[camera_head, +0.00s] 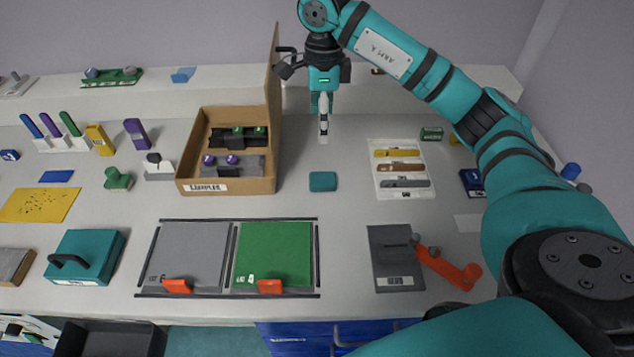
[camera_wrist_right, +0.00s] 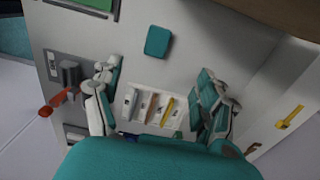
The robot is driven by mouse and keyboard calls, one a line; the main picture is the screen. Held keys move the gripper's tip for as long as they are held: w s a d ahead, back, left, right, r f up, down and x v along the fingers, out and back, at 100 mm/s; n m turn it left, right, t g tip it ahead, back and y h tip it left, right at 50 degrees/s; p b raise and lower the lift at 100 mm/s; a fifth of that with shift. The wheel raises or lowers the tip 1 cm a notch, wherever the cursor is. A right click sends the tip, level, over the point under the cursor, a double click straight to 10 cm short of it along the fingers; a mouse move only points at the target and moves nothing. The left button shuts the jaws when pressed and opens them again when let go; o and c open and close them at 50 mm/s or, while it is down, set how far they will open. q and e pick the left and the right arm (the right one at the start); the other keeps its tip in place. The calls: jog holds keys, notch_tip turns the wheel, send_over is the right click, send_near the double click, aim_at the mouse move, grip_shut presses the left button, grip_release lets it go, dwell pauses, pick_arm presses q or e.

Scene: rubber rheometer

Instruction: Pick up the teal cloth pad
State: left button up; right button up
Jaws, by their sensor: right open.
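The teal cloth pad (camera_head: 323,181) lies flat on the grey table, right of the cardboard box and left of the white tool tray. In the right wrist view the pad (camera_wrist_right: 158,41) lies beyond the fingertips, near the top middle. My right gripper (camera_head: 323,138) is above the table behind the pad in the head view, pointing down and apart from it. In the right wrist view its two fingers (camera_wrist_right: 157,72) are spread wide with nothing between them. My left gripper is in neither view.
An open cardboard box (camera_head: 227,187) with a raised lid stands left of the pad. A white tray (camera_head: 403,192) with several coloured tools lies to its right. Grey and green mats (camera_head: 274,252) lie in front. The table just around the pad is clear.

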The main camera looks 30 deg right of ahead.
notch_tip(320, 180, down, 3)
jog(key=s, duration=0.1)
jog(key=p, duration=0.2)
send_over(323, 177)
notch_tip(323, 177, down, 8)
jog(key=shift+a+r, duration=0.1)
jog(key=shift+r, duration=0.15)
jog(key=shift+s+f+p, duration=0.1)
jog(key=shift+f+p, duration=0.2)
jog(key=shift+f, duration=0.15)
notch_tip(323, 177, down, 4)
jog(key=shift+f+p, duration=0.2)
jog(key=shift+p, duration=0.65)
jog(key=shift+f, duration=0.3)
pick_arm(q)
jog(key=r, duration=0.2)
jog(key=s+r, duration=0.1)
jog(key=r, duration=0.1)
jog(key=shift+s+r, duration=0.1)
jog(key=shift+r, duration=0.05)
pick_arm(e)
jog(key=c, duration=1)
